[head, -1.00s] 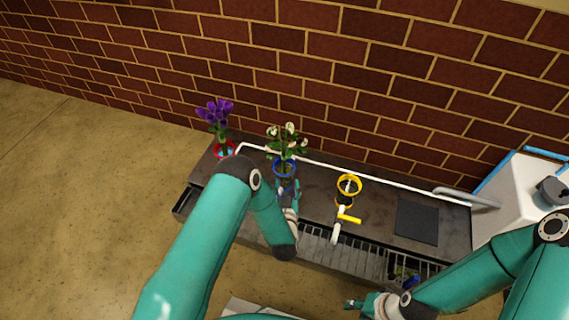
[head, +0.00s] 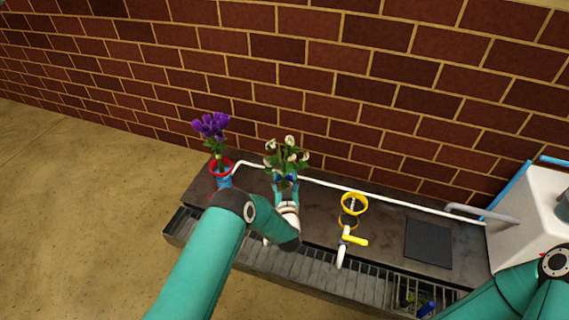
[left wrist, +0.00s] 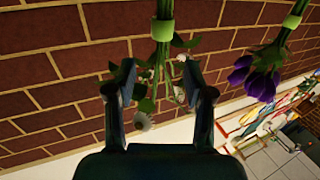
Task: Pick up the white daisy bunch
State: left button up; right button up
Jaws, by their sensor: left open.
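The white daisy bunch (head: 287,155), white blooms on green leaves, stands upright at the back of the dark bench. My left gripper (head: 285,182) is right in front of it and overlaps its lower part in the head view. In the left wrist view the open fingers of my left gripper (left wrist: 158,78) lie on either side of the daisy stems (left wrist: 160,57), with a light green band (left wrist: 163,30) above. I cannot tell whether the fingers touch the stems. The bunch's holder is mostly hidden by the gripper. My right gripper is out of view.
A purple bunch (head: 211,125) stands to the left in a red-rimmed holder (head: 220,168). A yellow ring holder (head: 354,204) and a yellow-handled tap (head: 354,240) are to the right. A white pipe (head: 390,205) runs along the back, by the brick wall. A dark mat (head: 428,243) lies clear.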

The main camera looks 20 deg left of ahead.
aim_at(284, 170)
pick_arm(q)
jog(key=b+x, duration=0.2)
jog(key=x, duration=0.1)
jog(key=b+x, duration=0.1)
jog(key=shift+w+a+f, duration=0.15)
jog(key=shift+w+f, duration=0.05)
jog(key=shift+f, duration=0.2)
jog(key=shift+w+a+r, duration=0.15)
jog(key=shift+w, duration=0.35)
jog(key=shift+r, duration=0.1)
grip_shut()
